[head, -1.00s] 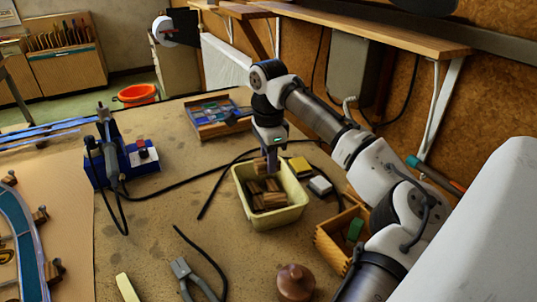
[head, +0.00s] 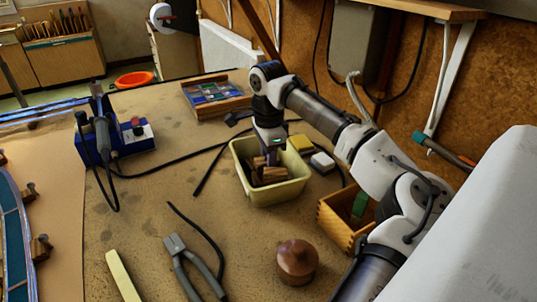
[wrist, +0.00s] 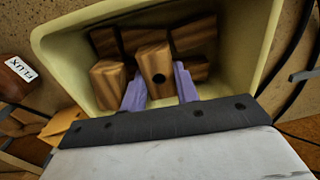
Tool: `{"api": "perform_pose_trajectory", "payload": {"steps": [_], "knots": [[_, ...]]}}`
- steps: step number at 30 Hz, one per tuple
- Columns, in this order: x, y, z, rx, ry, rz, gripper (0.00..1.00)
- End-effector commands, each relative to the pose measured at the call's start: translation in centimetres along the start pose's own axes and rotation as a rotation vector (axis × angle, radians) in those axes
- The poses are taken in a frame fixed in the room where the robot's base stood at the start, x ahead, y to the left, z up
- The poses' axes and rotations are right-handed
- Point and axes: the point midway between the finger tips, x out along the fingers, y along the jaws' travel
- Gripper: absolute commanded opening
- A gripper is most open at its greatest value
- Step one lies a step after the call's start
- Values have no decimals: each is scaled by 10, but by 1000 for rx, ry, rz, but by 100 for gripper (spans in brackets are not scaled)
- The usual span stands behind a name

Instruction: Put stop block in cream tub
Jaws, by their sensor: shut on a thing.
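The cream tub (head: 283,193) stands on the bench, with several brown wooden stop blocks (head: 274,175) lying inside it. My gripper (head: 271,160) points down into the tub from above. In the wrist view, its two purple fingers (wrist: 159,88) are shut on a stop block (wrist: 154,62) with a dark round hole in its end. The held block is inside the tub's rim (wrist: 262,40), close to other blocks (wrist: 194,34). I cannot tell whether it touches them or the tub floor.
A wooden box (head: 343,228), a brown round-lidded pot (head: 297,262) and pliers (head: 190,262) are nearer. More stop blocks (head: 40,248) stand by the leaded panel at left. Black cable crosses the bench.

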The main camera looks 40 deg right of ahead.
Motion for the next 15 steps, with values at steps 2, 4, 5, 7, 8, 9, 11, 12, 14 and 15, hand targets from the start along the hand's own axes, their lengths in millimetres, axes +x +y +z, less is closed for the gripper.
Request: {"api": "perform_pose_trajectory", "payload": {"steps": [2, 4, 5, 7, 8, 9, 11, 12, 14, 15], "knots": [[0, 0, 0, 0, 0, -1, 8], [0, 0, 0, 0, 1, 0, 8], [0, 0, 0, 0, 1, 0, 8], [0, 0, 0, 0, 1, 0, 8], [0, 0, 0, 0, 1, 0, 8], [0, 0, 0, 0, 1, 0, 8], [0, 0, 0, 0, 1, 0, 8], [0, 0, 0, 0, 1, 0, 8], [0, 0, 0, 0, 1, 0, 33], [0, 0, 0, 0, 1, 0, 38]]}}
